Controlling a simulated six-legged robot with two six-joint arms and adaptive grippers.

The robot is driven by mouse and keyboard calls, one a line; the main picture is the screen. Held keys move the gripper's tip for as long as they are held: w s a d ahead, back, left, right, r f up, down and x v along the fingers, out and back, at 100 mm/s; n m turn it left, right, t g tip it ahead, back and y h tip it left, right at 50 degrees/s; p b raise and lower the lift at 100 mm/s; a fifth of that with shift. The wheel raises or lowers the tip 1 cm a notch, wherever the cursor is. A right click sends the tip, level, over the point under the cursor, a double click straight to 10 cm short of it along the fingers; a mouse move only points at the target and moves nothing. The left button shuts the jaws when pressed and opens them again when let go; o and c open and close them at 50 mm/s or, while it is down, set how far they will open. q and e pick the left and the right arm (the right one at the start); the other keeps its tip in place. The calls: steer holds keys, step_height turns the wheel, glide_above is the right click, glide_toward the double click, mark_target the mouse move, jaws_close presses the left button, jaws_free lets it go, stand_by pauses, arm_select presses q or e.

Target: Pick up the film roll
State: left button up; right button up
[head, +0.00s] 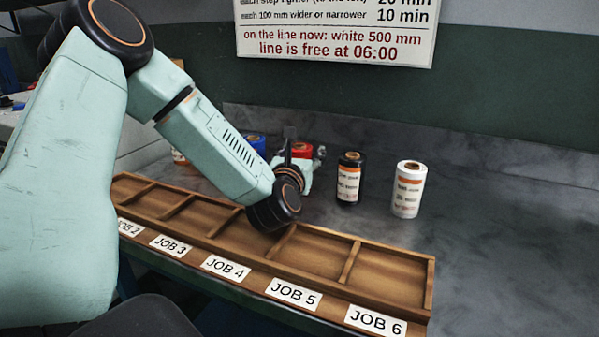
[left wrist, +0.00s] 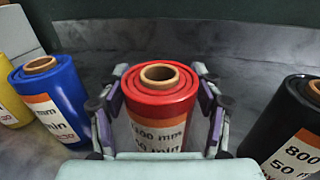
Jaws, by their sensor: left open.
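The red film roll (left wrist: 160,103) stands upright between the fingers of my left gripper (left wrist: 161,88) in the left wrist view. The fingers are open, one on each side of the roll; I cannot tell whether they touch it. In the head view the red roll (head: 302,150) is partly hidden behind my left gripper (head: 297,163). A blue roll (left wrist: 52,100) stands left of it and a black roll (left wrist: 290,125) stands right of it. A white roll (head: 408,190) is farthest right in the head view. My right gripper is in neither view.
A wooden tray (head: 345,238) with compartments labelled JOB runs along the front of the grey table; the compartments in view look empty. A yellow roll (left wrist: 10,95) stands at the far left. A sign (head: 338,30) hangs on the wall. The table right of the white roll is clear.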

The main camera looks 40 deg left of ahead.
arm_select(q)
steer(key=shift+w+a+r, duration=0.1)
steer(key=shift+w+a, duration=0.15)
steer(key=shift+w, duration=0.25)
steer(key=shift+c, duration=0.2)
jaws_close()
